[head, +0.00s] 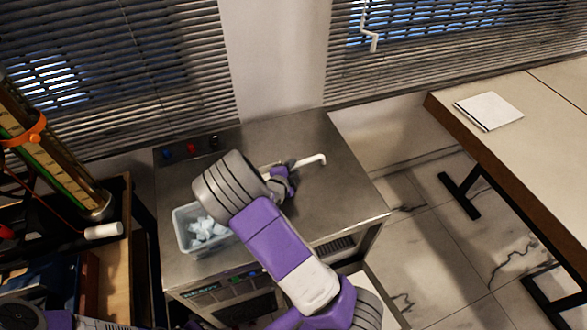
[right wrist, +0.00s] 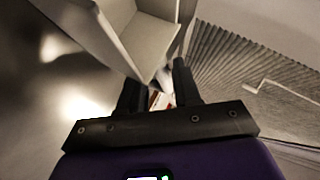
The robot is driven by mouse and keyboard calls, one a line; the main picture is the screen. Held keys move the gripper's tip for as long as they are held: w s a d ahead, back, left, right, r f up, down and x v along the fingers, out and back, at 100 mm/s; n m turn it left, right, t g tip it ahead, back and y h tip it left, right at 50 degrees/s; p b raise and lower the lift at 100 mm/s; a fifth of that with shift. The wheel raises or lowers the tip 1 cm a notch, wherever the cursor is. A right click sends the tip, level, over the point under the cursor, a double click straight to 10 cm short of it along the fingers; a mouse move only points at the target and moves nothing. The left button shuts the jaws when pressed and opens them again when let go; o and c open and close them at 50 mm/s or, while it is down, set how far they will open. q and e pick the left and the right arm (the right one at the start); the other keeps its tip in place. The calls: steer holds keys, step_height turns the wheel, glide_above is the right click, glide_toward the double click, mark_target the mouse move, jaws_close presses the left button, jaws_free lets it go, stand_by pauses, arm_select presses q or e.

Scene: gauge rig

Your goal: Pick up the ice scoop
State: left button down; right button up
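The ice scoop shows in the head view as a white handle (head: 312,160) with a bent end, on or just above the steel top. The rest of the scoop is mostly hidden behind my right arm. My right gripper (head: 288,172) is at the near end of this handle, partly hidden by its own wrist. In the right wrist view its two dark fingers (right wrist: 158,88) stand apart with a gap between them. A pale angular shape (right wrist: 120,35) lies beyond the fingertips; I cannot tell whether it is the scoop. My left gripper is not in view.
A clear tub of ice (head: 183,238) sits at the left of the steel machine top (head: 345,200). Its right part is clear. A tall gauge column (head: 60,160) stands at the left. A desk (head: 530,125) with a white pad (head: 489,110) is at the right. Blinds (head: 120,70) hang behind.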

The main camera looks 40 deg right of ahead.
steer(key=shift+w+d+f, duration=0.3)
steer(key=shift+d, duration=0.2)
jaws_close()
steer(key=shift+r, duration=0.1)
